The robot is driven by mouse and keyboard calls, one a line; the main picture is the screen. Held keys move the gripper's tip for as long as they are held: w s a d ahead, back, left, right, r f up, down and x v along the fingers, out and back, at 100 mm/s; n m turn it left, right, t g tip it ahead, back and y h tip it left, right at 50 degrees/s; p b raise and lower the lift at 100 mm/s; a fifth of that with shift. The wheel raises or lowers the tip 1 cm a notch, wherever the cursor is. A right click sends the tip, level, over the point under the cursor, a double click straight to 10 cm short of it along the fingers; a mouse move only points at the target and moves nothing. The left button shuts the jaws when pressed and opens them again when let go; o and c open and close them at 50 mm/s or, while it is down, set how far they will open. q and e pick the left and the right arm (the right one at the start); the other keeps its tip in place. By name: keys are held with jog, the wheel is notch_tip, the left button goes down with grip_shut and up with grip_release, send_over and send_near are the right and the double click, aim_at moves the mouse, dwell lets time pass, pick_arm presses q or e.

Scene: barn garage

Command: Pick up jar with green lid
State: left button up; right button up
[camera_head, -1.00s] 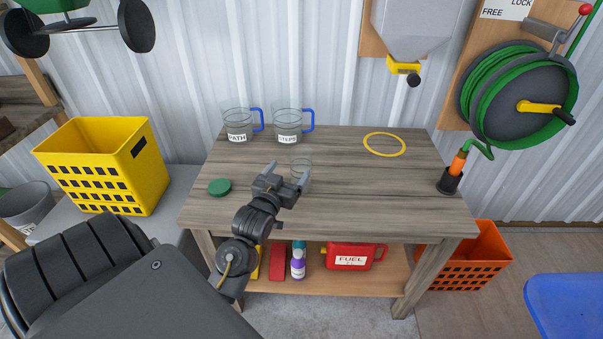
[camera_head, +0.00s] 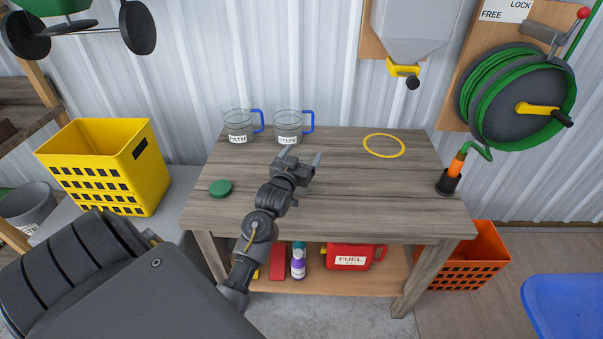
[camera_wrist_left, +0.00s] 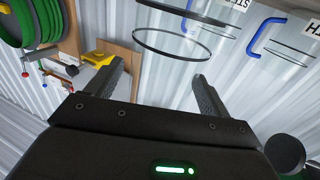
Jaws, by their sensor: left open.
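A green lid (camera_head: 220,187) lies flat on the left of the wooden workbench (camera_head: 350,200), apart from any jar. My left gripper (camera_head: 303,155) is open over the middle of the bench, its fingers pointing toward the back. A clear, lidless glass jar shows as dark rings in the left wrist view (camera_wrist_left: 175,38), just beyond the fingertips and roughly in line with the gap between them. In the head view the gripper hides most of the jar. Whether the fingers touch it, I cannot tell. My right gripper is not in view.
Two clear mugs with blue handles, labelled PATH (camera_head: 238,128) and STEPS (camera_head: 288,127), stand at the back of the bench. A yellow ring (camera_head: 384,145) lies to the right. An orange-tipped hose nozzle in a dark holder (camera_head: 450,180) is at the right edge.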

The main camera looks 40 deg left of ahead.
pick_arm(q)
jog(key=shift+x, duration=0.9)
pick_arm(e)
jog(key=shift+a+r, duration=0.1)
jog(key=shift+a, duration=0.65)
pick_arm(q)
jog(key=c, duration=1.3)
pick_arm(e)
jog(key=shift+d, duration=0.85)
pick_arm(q)
jog(key=shift+r, duration=0.1)
jog(key=shift+c, duration=0.2)
